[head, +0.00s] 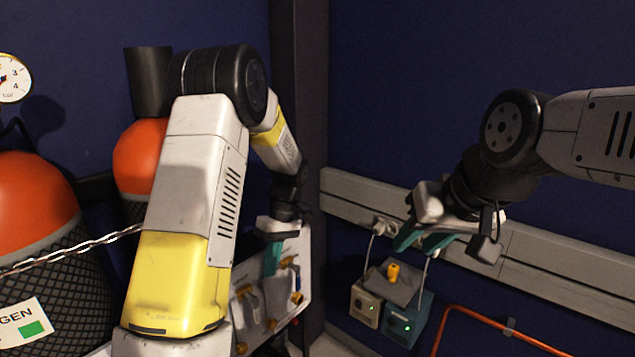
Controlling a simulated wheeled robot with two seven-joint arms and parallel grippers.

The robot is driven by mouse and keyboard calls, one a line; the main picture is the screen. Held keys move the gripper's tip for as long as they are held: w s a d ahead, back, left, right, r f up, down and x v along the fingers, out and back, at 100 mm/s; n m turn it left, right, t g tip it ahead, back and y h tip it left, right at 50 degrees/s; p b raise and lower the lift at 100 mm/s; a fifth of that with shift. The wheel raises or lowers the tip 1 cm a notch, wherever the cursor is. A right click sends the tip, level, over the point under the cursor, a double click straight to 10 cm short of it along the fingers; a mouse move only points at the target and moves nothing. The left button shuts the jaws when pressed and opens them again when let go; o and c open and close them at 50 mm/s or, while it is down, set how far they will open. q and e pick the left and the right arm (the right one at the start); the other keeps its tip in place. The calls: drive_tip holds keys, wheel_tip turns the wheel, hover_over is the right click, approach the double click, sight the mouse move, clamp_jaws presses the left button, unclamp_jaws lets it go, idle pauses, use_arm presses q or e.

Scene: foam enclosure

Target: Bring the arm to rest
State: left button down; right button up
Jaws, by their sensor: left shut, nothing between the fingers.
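My left arm, white and yellow, comes in from the left and bends down. Its gripper (272,258) has teal fingers and is shut and empty, hanging in front of a pale panel (302,248) with brass-coloured fittings. I cannot tell whether the fingers touch the panel. My right arm comes in from the right. Its gripper (424,242) shows two teal fingers apart, with nothing seen between them. It is in front of the grey wall rail and above two small boxes.
Orange-topped cylinders (30,205) in black netting stand at the left behind a chain (75,252). A grey rail (560,262) runs along the blue wall. Below are a beige box (366,306), a teal box (402,326) and an orange pipe (480,314).

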use_arm(q)
drive_tip(key=s+r+m+t+h, duration=0.2)
drive_tip(key=s+r, duration=0.2)
drive_tip(key=r, duration=0.3)
drive_tip(key=s+r+m+t+h, duration=0.15)
drive_tip(key=s+r, duration=0.25)
drive_tip(key=r, duration=0.4)
drive_tip(key=s+r+m+t+h, duration=0.1)
drive_tip(key=s+r+m+t, duration=0.5)
drive_tip(key=s, duration=0.6)
drive_tip(key=shift+a+r, duration=0.15)
drive_tip(key=shift+r, duration=0.4)
